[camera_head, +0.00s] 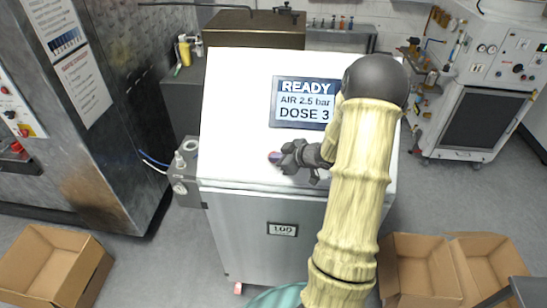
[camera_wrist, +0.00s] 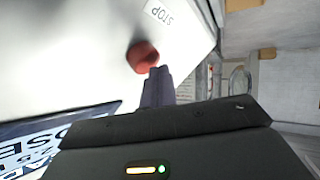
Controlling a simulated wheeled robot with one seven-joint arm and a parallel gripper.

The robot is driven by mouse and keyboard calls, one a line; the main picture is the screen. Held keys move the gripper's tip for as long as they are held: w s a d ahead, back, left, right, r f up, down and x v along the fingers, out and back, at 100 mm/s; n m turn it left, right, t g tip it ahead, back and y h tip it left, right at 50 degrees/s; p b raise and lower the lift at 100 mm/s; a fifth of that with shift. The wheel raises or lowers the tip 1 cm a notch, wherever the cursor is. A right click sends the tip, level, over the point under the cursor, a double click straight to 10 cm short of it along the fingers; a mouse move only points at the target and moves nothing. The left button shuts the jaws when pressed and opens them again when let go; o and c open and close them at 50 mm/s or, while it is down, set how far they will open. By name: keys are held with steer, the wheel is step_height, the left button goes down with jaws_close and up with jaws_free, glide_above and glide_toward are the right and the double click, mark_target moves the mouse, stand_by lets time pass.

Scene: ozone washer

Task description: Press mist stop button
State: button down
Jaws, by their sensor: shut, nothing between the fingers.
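The ozone washer (camera_head: 232,110) is a white cabinet with a sloped top panel. Its screen (camera_head: 303,101) reads READY, AIR 2.5 bar, DOSE 3. A red round button (camera_wrist: 142,56) shows in the wrist view, beside a label (camera_wrist: 161,14) reading STOP. My gripper (camera_wrist: 158,72) is shut and empty, its fingertips right at the button's edge in that view; I cannot tell whether they touch it. My arm hides the panel's right part.
A grey valve fitting (camera_head: 186,160) sticks out at the cabinet's left side. Open cardboard boxes stand on the floor at the left (camera_head: 50,265) and right (camera_head: 418,268). A steel cabinet (camera_head: 110,110) stands at the left and a white machine (camera_head: 485,90) at the back right.

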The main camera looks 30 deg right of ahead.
steer(key=shift+w+d+f, duration=0.2)
steer(key=shift+w+f, duration=0.05)
steer(key=shift+f, duration=0.1)
stand_by(0.8)
steer(key=shift+r, duration=0.15)
steer(key=shift+s+a+r+p, duration=0.35)
steer(key=shift+s+r+p, duration=0.05)
steer(key=shift+s+r, duration=0.1)
stand_by(0.4)
steer(key=s+a+r+p, duration=0.2)
steer(key=s+r, duration=0.1)
steer(key=shift+r, duration=0.3)
steer(key=shift+w+a, duration=0.1)
stand_by(0.8)
